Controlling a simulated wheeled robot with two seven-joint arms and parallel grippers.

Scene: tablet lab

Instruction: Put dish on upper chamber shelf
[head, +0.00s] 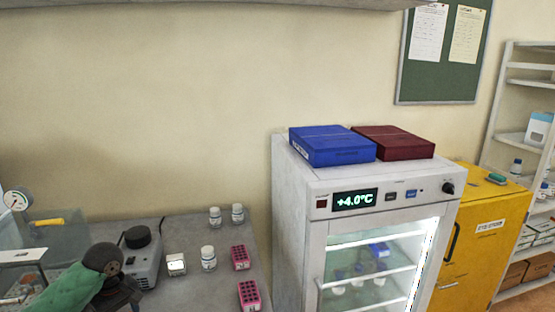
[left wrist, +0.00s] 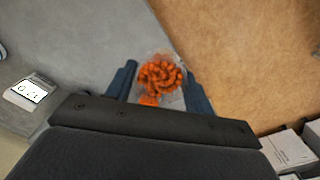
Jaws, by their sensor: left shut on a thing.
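A small clear dish (left wrist: 172,98) filled with orange pieces (left wrist: 160,75) sits between the two blue fingers of my left gripper (left wrist: 158,72) in the left wrist view. The gripper is shut on it. In the head view only part of my left arm shows at the lower left; the gripper and dish are not visible there. A clear-walled chamber (head: 40,240) with a round gauge (head: 17,200) stands at the far left, its inside mostly cut off. A white cabinet (head: 315,255) reading +4.0°C has a lit glass front with shelves and small items inside. My right gripper is not in view.
The grey bench (head: 215,272) holds white bottles (head: 208,258), pink racks (head: 240,257) and a grey device with a dark knob (head: 140,255). Blue (head: 330,147) and dark red (head: 393,142) boxes lie on the cabinet. A yellow cabinet (head: 485,235) stands right. Brown floor shows below the gripper.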

